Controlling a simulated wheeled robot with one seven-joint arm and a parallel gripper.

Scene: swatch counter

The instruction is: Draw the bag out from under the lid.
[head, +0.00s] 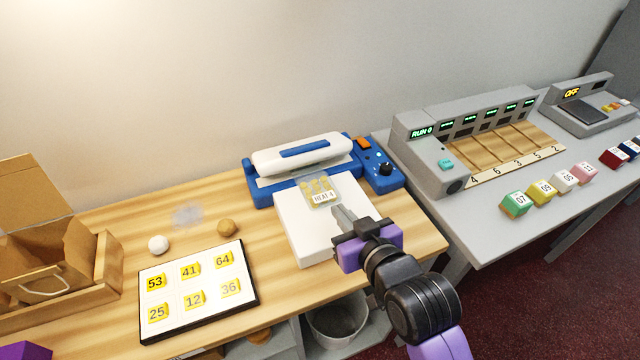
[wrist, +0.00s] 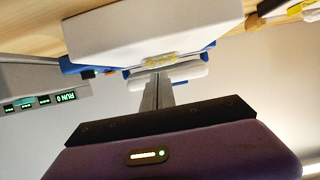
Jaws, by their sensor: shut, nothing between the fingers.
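A small clear bag (head: 322,195) with yellow contents and a white label lies on a white block (head: 300,240) in front of a blue sealer (head: 257,190). The bag's far end reaches the sealer's front edge, below its white lid (head: 270,163). I cannot tell whether the lid presses on it. My gripper (head: 338,212) is shut and empty, just in front of the bag's near end, apart from it as far as I can tell. In the wrist view, the fingers (wrist: 157,88) point toward the bag (wrist: 160,58) and the lid (wrist: 182,72).
A tray of yellow numbered swatches (head: 195,312) lies left of the block. A grey machine (head: 425,165) and coloured cubes are on the right table. A bin (head: 338,325) stands below.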

